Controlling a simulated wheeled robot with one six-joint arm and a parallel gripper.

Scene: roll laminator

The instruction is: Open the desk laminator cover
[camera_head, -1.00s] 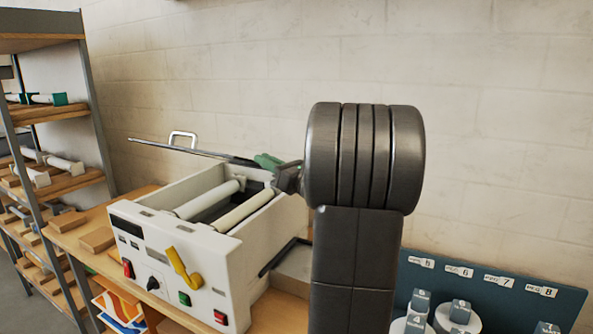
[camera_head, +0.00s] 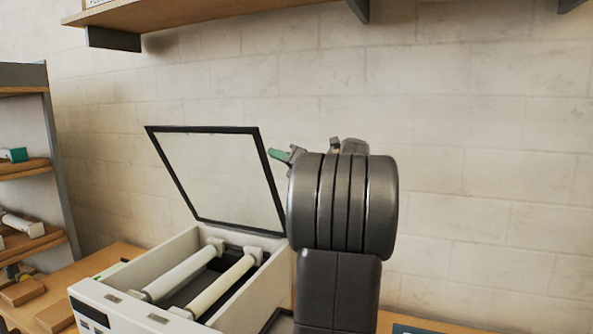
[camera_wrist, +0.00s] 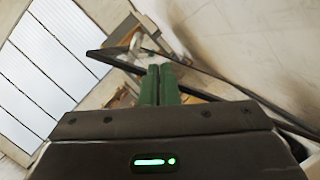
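The laminator cover (camera_head: 222,175) is a dark-framed clear panel. It stands raised at a tilt above the back of the white laminator body (camera_head: 225,310). The rollers (camera_head: 228,285) below it are exposed. My gripper (camera_head: 277,155) is just right of the cover's upper right edge in the head view; whether it touches the cover is unclear. In the wrist view, the green fingers (camera_wrist: 160,85) are together with nothing visible between them. A dark frame bar (camera_wrist: 205,95) passes just beyond them. The cover's handle is not visible in the head view.
A wooden shelf (camera_head: 200,14) hangs on the wall above. A storage rack (camera_head: 52,150) stands at the left. Wooden blocks (camera_head: 55,315) lie on the bench left of the laminator. The wall is close behind the cover.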

